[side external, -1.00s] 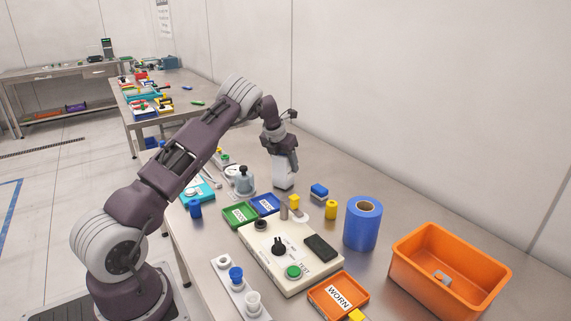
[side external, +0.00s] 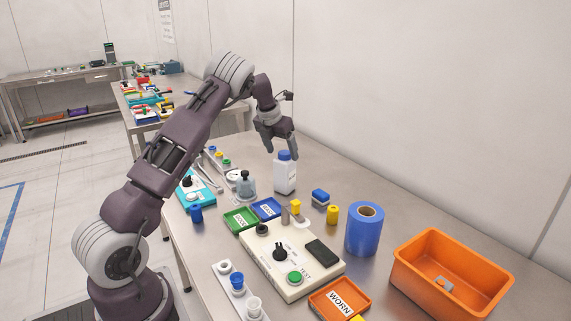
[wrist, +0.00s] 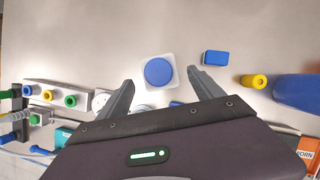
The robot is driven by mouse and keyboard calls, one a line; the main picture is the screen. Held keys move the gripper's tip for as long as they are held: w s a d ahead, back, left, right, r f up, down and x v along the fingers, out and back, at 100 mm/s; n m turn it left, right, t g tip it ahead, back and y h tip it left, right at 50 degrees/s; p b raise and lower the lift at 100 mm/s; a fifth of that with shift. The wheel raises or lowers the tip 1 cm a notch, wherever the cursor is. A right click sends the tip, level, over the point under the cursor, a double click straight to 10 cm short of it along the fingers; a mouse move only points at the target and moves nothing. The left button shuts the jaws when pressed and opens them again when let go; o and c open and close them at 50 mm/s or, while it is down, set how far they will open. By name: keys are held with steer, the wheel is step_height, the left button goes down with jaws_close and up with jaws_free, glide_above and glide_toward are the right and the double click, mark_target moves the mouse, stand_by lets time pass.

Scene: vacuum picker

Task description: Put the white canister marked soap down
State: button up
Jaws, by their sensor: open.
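The white canister (side external: 284,178) with a blue cap stands upright on the table near the back wall. Its soap marking cannot be read here. In the wrist view the canister (wrist: 174,81) shows from above, its blue cap between and beyond my fingertips. My gripper (side external: 284,153) is open and just above the canister, with a finger reaching down close beside the cap. The gripper also shows in the wrist view (wrist: 160,80), its two fingers spread wide and nothing held between them.
A blue block (side external: 320,196), a yellow cylinder (side external: 332,215) and a blue roll (side external: 364,229) stand to the right. A grey-capped jar (side external: 246,186) stands left of the canister. An orange bin (side external: 452,298) is at far right. The table behind the canister is clear.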

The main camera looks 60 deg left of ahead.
steer(key=s+d+r+m+h, duration=0.1)
steer(key=s+d+r+m, duration=0.3)
steer(key=d+r+m, duration=0.3)
steer(key=s+d+r+m+t+h, duration=0.1)
steer(key=s+d+r+m, duration=0.35)
steer(key=d, duration=0.55)
steer(key=s+d+r+m+h, duration=0.1)
steer(key=s+d+r+m, duration=0.3)
steer(key=d+r+m, duration=0.3)
steer(key=s+d+f+m, duration=0.1)
steer(key=s+d+m, duration=0.3)
steer(key=s+m, duration=0.3)
steer(key=s+d+f+m, duration=0.2)
steer(key=s+d+m, duration=0.2)
steer(key=s+m, duration=0.3)
steer(key=s+d+f+m+y, duration=0.1)
steer(key=s+d+m, duration=0.3)
steer(key=s+m, duration=0.4)
steer(key=shift+s+d+f, duration=0.25)
steer(key=shift+d+f, duration=0.15)
steer(key=shift+f, duration=0.15)
